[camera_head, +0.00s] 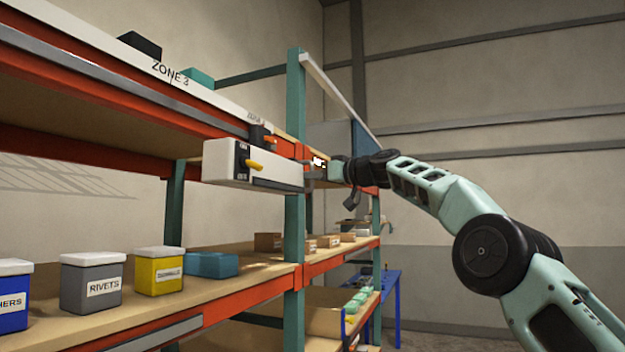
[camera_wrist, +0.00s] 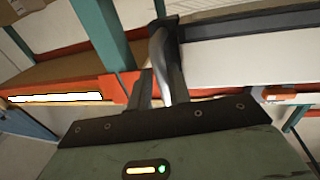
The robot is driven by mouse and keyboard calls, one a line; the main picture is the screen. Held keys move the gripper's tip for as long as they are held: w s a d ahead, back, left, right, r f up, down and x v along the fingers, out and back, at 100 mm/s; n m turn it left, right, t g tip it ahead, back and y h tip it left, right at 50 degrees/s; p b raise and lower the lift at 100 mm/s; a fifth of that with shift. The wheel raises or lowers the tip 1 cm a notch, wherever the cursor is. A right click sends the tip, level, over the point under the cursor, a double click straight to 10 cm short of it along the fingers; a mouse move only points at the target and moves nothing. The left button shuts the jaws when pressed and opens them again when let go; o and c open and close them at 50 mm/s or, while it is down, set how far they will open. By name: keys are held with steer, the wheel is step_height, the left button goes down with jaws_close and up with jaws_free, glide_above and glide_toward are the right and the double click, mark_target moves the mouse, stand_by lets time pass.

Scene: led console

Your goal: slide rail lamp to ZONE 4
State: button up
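The rail lamp appears to be the white box (camera_head: 225,160) with a dark switch plate and an orange lever, at the front of the upper shelf in the head view. Its long white side seems to show in the wrist view (camera_wrist: 240,62). The ZONE 3 label (camera_head: 170,73) is on the white rail to the left. A smaller label (camera_head: 254,118) above the lamp is too small to read.
A teal upright post (camera_head: 295,220) stands just behind the lamp's right end. Bins, including a grey RIVETS bin (camera_head: 75,287) and a yellow bin (camera_head: 145,280), stand on the lower shelf. Open room lies right of the shelving.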

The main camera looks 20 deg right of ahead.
steer(key=b+v, duration=1)
steer(key=v, duration=0.7)
steer(key=shift+b, duration=0.3)
